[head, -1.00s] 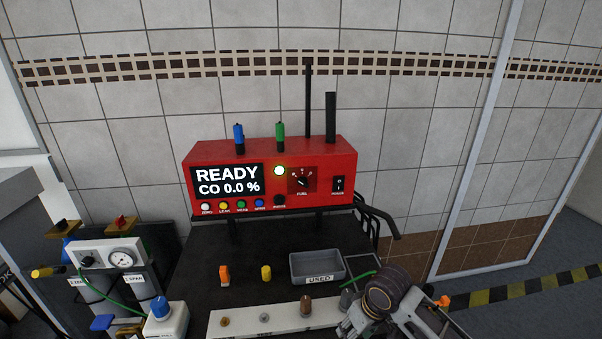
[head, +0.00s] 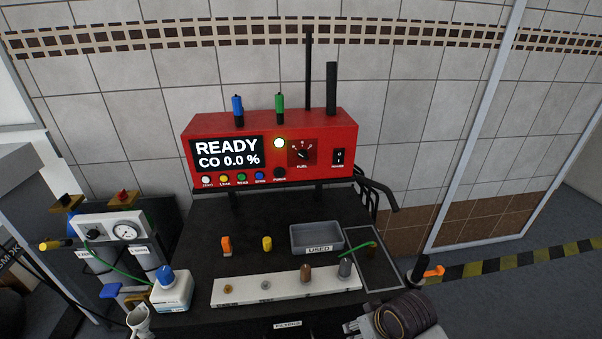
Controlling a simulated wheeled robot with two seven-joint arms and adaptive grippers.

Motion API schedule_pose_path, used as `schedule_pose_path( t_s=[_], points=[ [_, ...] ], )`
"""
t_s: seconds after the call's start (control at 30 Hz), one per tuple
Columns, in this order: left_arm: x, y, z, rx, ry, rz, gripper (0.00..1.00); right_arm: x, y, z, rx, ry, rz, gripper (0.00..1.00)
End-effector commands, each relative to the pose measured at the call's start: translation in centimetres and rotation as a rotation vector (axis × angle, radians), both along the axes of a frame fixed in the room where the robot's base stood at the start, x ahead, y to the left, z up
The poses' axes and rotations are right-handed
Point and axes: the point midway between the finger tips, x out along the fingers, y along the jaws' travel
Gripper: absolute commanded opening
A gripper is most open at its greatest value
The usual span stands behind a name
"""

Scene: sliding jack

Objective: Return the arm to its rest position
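My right arm shows at the bottom right edge, with its dark ringed wrist in view. My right gripper (head: 356,326) is a pale shape beside the wrist, cut off by the bottom edge. It is apart from the white strip and over the front of the bench. Its fingers are too hidden to tell whether they are open or shut.
A red analyser (head: 270,148) reads READY, CO 0.0 %. The black bench (head: 200,225) bears a grey USED tray (head: 316,237), a white strip (head: 245,291) with fittings and a framed square (head: 385,270). A white bottle (head: 172,292) and gas cylinders stand left.

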Motion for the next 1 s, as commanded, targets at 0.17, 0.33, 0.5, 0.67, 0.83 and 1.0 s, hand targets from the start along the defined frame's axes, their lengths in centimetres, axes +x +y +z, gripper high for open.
schedule_pose_path(
  t_s=[0.17, 0.33, 0.5, 0.67, 0.83, 1.0],
  points=[
    [0.0, 0.0, 0.0, 0.0, 0.0, 0.0, 0.4, -1.9, -1.8, -0.4, -0.025, -0.002, -0.049, 0.47],
    [0.0, 0.0, 0.0, 0.0, 0.0, 0.0, 0.4, -3.3, -3.5, -0.7, -0.056, -0.003, -0.085, 0.47],
    [0.0, 0.0, 0.0, 0.0, 0.0, 0.0, 0.4, -4.3, -4.8, -0.8, -0.08, -0.001, -0.11, 0.47],
    [0.0, 0.0, 0.0, 0.0, 0.0, 0.0, 0.4, -5.1, -5.7, -0.9, -0.098, 0.003, -0.127, 0.47],
    [0.0, 0.0, 0.0, 0.0, 0.0, 0.0, 0.4, -5.9, -6.6, -1.0, -0.117, 0.006, -0.145, 0.47],
    [0.0, 0.0, 0.0, 0.0, 0.0, 0.0, 0.4, -5.8, -6.9, -2.1, -0.126, 0.012, -0.149, 0.47]
  ],
)
